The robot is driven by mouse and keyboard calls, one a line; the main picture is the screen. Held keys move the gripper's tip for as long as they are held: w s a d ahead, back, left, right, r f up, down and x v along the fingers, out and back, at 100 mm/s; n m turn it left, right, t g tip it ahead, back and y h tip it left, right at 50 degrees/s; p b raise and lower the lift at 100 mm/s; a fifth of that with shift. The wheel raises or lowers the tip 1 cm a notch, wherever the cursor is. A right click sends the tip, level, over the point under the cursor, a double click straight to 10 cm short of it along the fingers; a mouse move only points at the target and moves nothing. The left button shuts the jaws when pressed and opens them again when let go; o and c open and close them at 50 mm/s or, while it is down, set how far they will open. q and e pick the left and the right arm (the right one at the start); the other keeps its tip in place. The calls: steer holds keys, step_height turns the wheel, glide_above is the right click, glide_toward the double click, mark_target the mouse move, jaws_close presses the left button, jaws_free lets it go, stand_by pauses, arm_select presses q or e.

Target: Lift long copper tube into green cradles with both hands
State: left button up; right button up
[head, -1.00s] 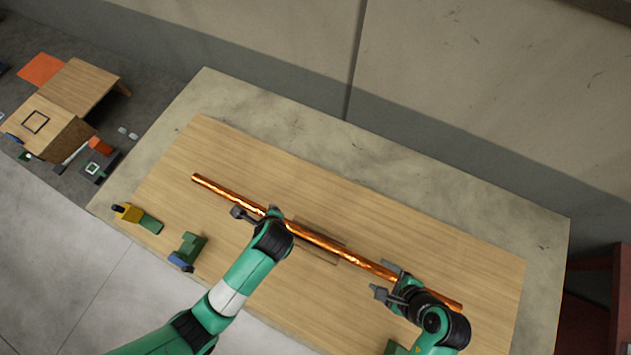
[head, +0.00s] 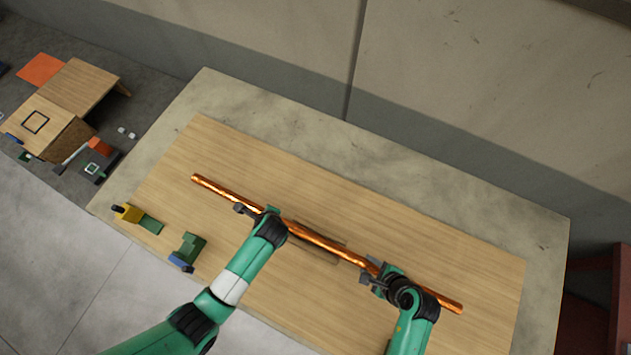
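The long copper tube (head: 325,242) lies diagonally over the wooden board, from upper left to lower right. A green cradle (head: 190,247) with a blue part at its foot stands at the board's front left. No second cradle shows clearly; my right arm covers the front right. My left gripper (head: 256,210) is at the tube's left part, its dark fingers apart, one on the near side and one by the tube. My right gripper (head: 372,270) is at the tube right of its middle, fingers apart. Neither is visibly closed on the tube, though contact is hard to see.
A low wooden block (head: 318,253) lies at the tube's middle. A yellow and green clamp-like item (head: 138,217) sits at the board's left edge. The board (head: 440,245) is clear behind the tube. A wall (head: 480,100) stands behind the table.

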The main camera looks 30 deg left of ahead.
arm_select(q)
jaws_close()
arm_select(e)
jaws_close()
stand_by(0.7)
